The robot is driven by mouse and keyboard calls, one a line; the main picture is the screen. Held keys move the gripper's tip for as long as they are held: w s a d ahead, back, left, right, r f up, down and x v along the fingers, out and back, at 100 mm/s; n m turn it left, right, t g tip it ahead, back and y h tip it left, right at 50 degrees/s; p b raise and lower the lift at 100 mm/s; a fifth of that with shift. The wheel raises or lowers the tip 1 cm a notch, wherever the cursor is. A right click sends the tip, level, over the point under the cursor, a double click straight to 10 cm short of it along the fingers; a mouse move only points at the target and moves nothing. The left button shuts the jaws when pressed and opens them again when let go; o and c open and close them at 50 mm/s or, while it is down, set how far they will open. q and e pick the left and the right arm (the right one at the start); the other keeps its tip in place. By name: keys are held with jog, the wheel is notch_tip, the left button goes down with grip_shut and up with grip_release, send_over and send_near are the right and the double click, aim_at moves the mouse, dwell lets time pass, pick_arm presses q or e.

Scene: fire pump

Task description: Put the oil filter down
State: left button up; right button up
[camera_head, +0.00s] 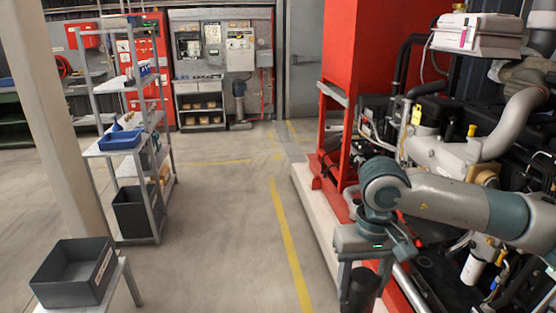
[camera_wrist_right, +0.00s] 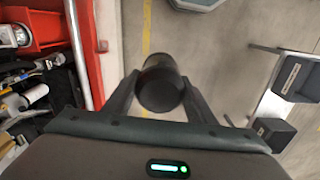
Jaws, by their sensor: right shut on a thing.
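The oil filter, a dark cylinder (camera_head: 358,292), is held upright between the fingers of my right gripper (camera_head: 362,280) at the bottom of the head view. In the right wrist view the filter (camera_wrist_right: 160,84) sits between the two dark fingers (camera_wrist_right: 158,98), with its round end towards the camera. My right gripper is shut on it, and the filter is in the air over the floor beside the red engine frame. My left gripper is not in view.
A dark open bin (camera_head: 75,273) stands on a low table at the lower left and looks empty. A shelf rack (camera_head: 150,150) with bins is behind it. The engine (camera_head: 440,150) with its red frame is close on the right. The floor between (camera_head: 235,220) is clear.

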jog(key=a+r+n, duration=0.4)
jog(key=a+n, duration=0.4)
jog(key=a, duration=0.6)
jog(key=shift+r, duration=0.15)
jog(key=shift+s, duration=0.1)
